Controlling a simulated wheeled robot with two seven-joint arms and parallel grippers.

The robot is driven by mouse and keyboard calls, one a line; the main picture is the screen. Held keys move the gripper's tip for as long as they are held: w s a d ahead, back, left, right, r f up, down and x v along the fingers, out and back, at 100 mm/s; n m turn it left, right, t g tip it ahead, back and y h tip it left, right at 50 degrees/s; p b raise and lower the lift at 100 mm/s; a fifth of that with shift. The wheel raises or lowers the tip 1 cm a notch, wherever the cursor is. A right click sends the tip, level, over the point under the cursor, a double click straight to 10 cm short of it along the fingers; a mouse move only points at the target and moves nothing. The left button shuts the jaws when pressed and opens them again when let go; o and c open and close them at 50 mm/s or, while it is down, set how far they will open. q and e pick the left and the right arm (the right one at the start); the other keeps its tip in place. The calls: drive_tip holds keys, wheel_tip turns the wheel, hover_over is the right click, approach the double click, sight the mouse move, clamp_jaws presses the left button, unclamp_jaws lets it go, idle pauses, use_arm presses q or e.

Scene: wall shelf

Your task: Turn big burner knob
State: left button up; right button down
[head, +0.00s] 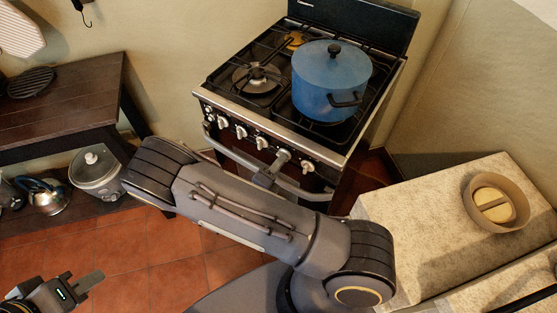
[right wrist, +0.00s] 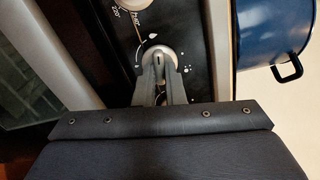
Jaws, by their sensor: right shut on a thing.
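The stove (head: 250,131) stands against the back wall with a row of several pale knobs along its front panel. My right gripper (right wrist: 160,82) is shut on a burner knob (right wrist: 160,53), one finger on each side of it. In the head view my right gripper (head: 276,167) reaches the panel near its right part, and my arm hides part of the stove below. Small flame marks show beside the held knob. My left gripper (head: 80,287) is at the bottom left, away from the stove; whether its jaws are open is unclear.
A blue pot (head: 325,92) with a lid sits on the right of the stove top. The oven handle bar (head: 232,154) runs below the knobs. A pale counter (head: 410,215) with a round bowl (head: 521,190) is at right. Another knob (right wrist: 130,4) is beside the held one.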

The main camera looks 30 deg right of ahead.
drive_tip(key=shift+n, duration=0.3)
idle(0.4)
drive_tip(key=c, duration=1.5)
unclamp_jaws()
drive_tip(key=shift+a, duration=0.1)
drive_tip(key=b+v, duration=0.1)
drive_tip(key=v, duration=0.6)
drive_tip(key=shift+s+a, duration=0.2)
drive_tip(key=shift+a, duration=0.1)
clamp_jaws()
